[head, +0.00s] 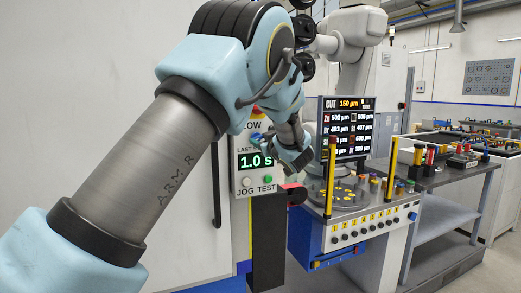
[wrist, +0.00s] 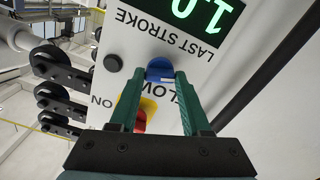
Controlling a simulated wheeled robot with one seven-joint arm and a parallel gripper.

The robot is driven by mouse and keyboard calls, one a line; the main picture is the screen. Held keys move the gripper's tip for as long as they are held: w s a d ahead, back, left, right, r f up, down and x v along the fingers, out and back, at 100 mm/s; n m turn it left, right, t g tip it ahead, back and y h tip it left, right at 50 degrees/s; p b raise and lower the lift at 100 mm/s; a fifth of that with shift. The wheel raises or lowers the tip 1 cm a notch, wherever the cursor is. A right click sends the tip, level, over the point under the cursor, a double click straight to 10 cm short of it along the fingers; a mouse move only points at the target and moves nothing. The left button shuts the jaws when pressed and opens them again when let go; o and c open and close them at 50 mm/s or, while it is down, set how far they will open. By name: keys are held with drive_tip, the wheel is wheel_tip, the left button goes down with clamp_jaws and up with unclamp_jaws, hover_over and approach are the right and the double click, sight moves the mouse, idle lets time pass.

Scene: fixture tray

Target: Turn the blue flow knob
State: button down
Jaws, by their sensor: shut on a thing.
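The blue flow knob (wrist: 160,67) sits on the white control panel (wrist: 118,32), below the upside-down LAST STROKE lettering in the wrist view. My gripper (wrist: 163,76) has its two green fingers on either side of the knob, shut on it. The word FLOW is partly covered by a finger. A red and yellow ON switch (wrist: 131,112) lies behind the left finger and is partly hidden. In the head view, my wrist stands in front of the panel's right side and hides most of the knob area.
The panel display (head: 256,161) reads 1.0 s, above the JOG button (head: 247,182) and TEST button (head: 268,179). A black button (wrist: 112,63) is left of the knob in the wrist view. A screen (head: 348,125) and fixture bench (head: 350,200) stand right of my arm.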

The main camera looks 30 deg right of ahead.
drive_tip(key=n+b, duration=1.8)
drive_tip(key=b, duration=0.4)
drive_tip(key=shift+f, duration=0.1)
drive_tip(key=shift+c, duration=1.8)
unclamp_jaws()
drive_tip(key=shift+s, duration=0.1)
drive_tip(key=s+a+b, duration=0.1)
drive_tip(key=s+b, duration=0.1)
drive_tip(key=s, duration=0.8)
drive_tip(key=shift+s, duration=0.3)
